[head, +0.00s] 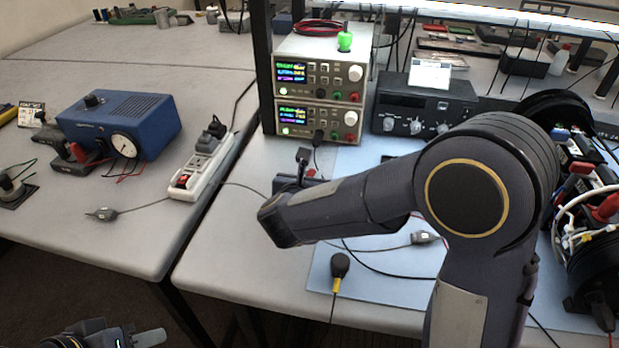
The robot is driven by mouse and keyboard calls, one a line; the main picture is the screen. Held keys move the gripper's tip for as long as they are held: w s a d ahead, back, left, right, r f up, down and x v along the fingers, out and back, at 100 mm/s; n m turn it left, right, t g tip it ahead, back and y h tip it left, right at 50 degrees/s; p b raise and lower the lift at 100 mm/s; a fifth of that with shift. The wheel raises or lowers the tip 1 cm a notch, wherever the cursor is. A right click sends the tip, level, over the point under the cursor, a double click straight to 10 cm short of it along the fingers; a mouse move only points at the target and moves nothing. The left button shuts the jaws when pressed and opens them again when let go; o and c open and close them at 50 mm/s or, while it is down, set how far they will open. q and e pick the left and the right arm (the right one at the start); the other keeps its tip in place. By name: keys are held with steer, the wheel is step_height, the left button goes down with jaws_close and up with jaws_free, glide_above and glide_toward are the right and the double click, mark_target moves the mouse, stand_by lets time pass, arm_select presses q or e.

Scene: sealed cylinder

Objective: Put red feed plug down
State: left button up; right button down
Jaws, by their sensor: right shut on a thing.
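My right arm reaches in from the right, and its forearm crosses the bench. My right gripper (303,170) is mostly hidden behind its wrist, in front of the two stacked power supplies. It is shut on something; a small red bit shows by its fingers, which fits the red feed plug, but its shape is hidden. I cannot tell whether it touches the bench. My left gripper (135,338) shows only in part at the bottom left edge, over the floor.
The lower power supply (318,116) has a black plug in its front. A black plug with a yellow collar (340,266) lies on the blue mat (385,291). A power strip (203,165) and a blue box with a gauge (120,122) stand on the left bench.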

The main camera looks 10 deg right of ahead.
steer(key=shift+f+b, duration=0.25)
steer(key=shift+b, duration=0.05)
steer(key=c, duration=1.3)
jaws_free()
steer(key=shift+r, duration=0.1)
step_height(320, 180, up, 2)
steer(key=p, duration=0.3)
steer(key=shift+s+a+b, duration=0.45)
steer(key=shift+s+b, duration=0.1)
steer(key=shift+s, duration=0.3)
steer(key=v, duration=1)
steer(key=shift+d, duration=0.1)
